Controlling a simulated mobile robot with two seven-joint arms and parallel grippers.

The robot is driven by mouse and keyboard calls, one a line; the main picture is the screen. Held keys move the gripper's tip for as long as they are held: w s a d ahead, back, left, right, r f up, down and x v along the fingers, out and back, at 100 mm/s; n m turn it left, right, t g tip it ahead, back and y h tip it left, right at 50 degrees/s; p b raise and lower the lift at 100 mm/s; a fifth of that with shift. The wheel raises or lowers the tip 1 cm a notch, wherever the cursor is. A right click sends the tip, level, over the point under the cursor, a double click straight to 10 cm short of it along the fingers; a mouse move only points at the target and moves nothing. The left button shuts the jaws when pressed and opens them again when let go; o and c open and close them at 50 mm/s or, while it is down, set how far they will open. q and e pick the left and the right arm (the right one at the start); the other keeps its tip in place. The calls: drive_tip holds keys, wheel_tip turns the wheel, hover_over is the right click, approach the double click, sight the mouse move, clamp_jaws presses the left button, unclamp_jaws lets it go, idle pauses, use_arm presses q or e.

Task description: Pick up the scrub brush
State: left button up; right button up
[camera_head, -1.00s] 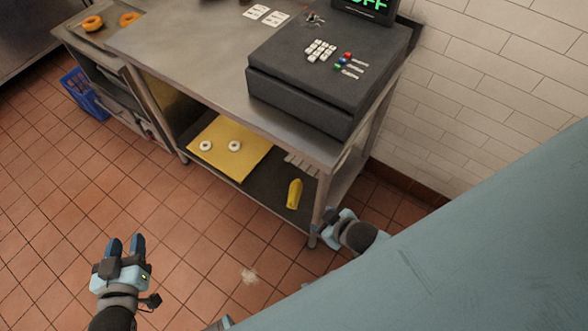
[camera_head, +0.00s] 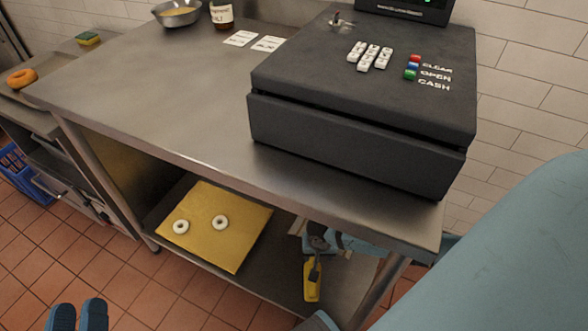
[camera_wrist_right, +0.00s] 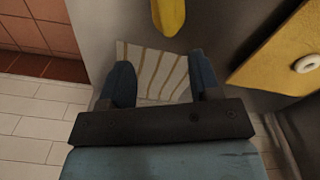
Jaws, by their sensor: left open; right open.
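The scrub brush (camera_head: 313,287) lies on the low shelf under the counter, its yellow handle showing in the head view. The handle's end also shows at the top of the right wrist view (camera_wrist_right: 168,14). My right gripper (camera_head: 318,250) is in under the counter, over the brush's far end. In the wrist view its open fingers (camera_wrist_right: 160,66) straddle the striped piece, nothing visibly gripped. My left gripper (camera_head: 78,316) is open and empty over the floor, lower left.
The counter (camera_head: 150,80) overhangs the shelf, with a black cash register (camera_head: 360,100) above the brush. A yellow board (camera_head: 225,245) with two white rings lies left of the brush. A counter leg (camera_head: 380,290) stands close on the right.

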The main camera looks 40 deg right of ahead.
drive_tip(key=shift+y, duration=0.3)
drive_tip(key=f+b, duration=0.1)
drive_tip(key=f, duration=0.1)
drive_tip(key=f+b, duration=0.1)
drive_tip(key=f, duration=0.2)
drive_tip(key=a+f+b, duration=0.1)
drive_tip(key=f, duration=0.1)
drive_tip(key=shift+w+f+b, duration=0.15)
drive_tip(key=shift+f+b, duration=0.15)
drive_tip(key=shift+b, duration=0.1)
drive_tip(key=shift+f, duration=0.5)
wheel_tip(320, 180, down, 4)
drive_tip(key=b, duration=0.3)
drive_tip(key=shift+f+b, duration=0.15)
drive_tip(key=shift+b, duration=0.25)
drive_tip(key=shift+f, duration=0.45)
use_arm(q)
wheel_tip(320, 180, down, 10)
drive_tip(key=d+m+g, duration=0.1)
drive_tip(key=g, duration=0.3)
drive_tip(key=shift+d, duration=0.1)
use_arm(e)
clamp_jaws()
